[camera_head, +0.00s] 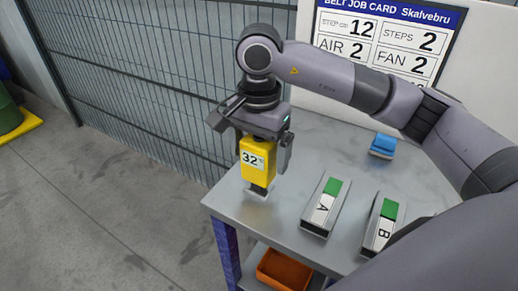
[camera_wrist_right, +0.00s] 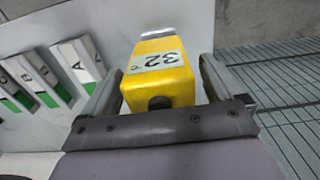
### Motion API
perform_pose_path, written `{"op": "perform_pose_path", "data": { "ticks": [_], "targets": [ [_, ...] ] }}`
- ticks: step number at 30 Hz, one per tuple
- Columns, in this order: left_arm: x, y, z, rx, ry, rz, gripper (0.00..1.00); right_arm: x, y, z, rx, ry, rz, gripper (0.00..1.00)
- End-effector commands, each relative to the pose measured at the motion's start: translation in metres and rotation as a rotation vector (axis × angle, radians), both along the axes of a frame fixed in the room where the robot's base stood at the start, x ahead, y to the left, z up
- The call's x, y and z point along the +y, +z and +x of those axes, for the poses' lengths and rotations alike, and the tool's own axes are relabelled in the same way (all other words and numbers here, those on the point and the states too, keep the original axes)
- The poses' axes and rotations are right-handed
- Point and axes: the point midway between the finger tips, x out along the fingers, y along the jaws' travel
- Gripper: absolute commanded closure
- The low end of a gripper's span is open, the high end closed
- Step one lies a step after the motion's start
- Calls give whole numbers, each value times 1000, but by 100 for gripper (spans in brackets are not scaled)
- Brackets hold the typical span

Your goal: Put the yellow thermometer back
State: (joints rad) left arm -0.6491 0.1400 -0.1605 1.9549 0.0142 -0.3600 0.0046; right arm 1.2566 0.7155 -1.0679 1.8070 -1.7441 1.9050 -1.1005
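The yellow thermometer (camera_head: 257,163) has a label reading 32 and a dark lower end. It is upright at the near left corner of the grey table (camera_head: 310,160), over a small pale patch. My right gripper (camera_head: 262,155) points down around its upper part, one finger on each side. In the right wrist view the thermometer (camera_wrist_right: 160,80) lies between the fingers, with a narrow gap showing on the right side; the fingers look open. Whether its lower end touches the table is hard to tell. My left gripper is not in view.
Block A (camera_head: 323,207) and block B (camera_head: 383,224), with green tops, lie right of the thermometer. A blue item (camera_head: 382,145) is farther back. A job card board (camera_head: 385,35) and mesh fence (camera_head: 150,80) stand behind. An orange bin (camera_head: 283,270) sits below the tabletop.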

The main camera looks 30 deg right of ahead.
Motion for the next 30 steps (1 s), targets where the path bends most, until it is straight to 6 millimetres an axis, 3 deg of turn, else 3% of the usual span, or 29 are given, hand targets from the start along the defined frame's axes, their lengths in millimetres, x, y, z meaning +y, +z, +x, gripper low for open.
{"op": "perform_pose_path", "data": {
  "ticks": [8, 21, 30],
  "targets": [
    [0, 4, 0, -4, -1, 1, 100, 0, 10, 1, -3, 0, 1, 6],
    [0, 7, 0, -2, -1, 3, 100, 0, 96, 1, -4, -2, -1, 6],
    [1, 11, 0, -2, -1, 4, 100, 0, 121, 0, -1, -1, 1, 6]
  ]
}}
